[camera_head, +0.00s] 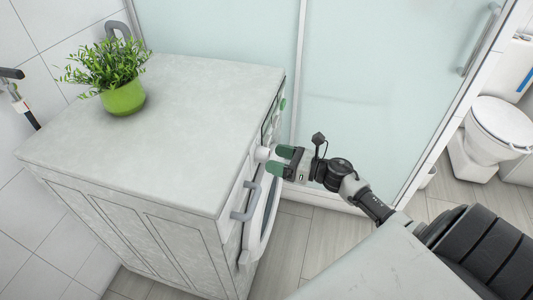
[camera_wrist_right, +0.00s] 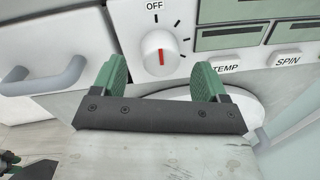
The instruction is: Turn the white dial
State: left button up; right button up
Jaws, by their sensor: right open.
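The white dial (camera_wrist_right: 161,53) is a round knob with a red pointer line on the front panel of a washing machine. In the right wrist view the red line points up, near the OFF mark. The dial also shows in the head view (camera_head: 262,154), at the machine's front edge. My right gripper (camera_wrist_right: 160,78) has green fingers, is open, and has one finger on each side of the dial in the picture. Whether the fingers touch it I cannot tell. In the head view the right gripper (camera_head: 281,160) is at the dial.
The washing machine (camera_head: 190,110) has a grey drawer handle (camera_wrist_right: 48,78), TEMP and SPIN buttons and dark displays (camera_wrist_right: 230,38). A green potted plant (camera_head: 123,95) stands on top. A glass shower wall (camera_head: 370,90) is behind my right arm. A toilet (camera_head: 497,130) is at the right.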

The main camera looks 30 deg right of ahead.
aim_at(269, 156)
jog(key=shift+x, duration=1.65)
jog(key=c, duration=0.9)
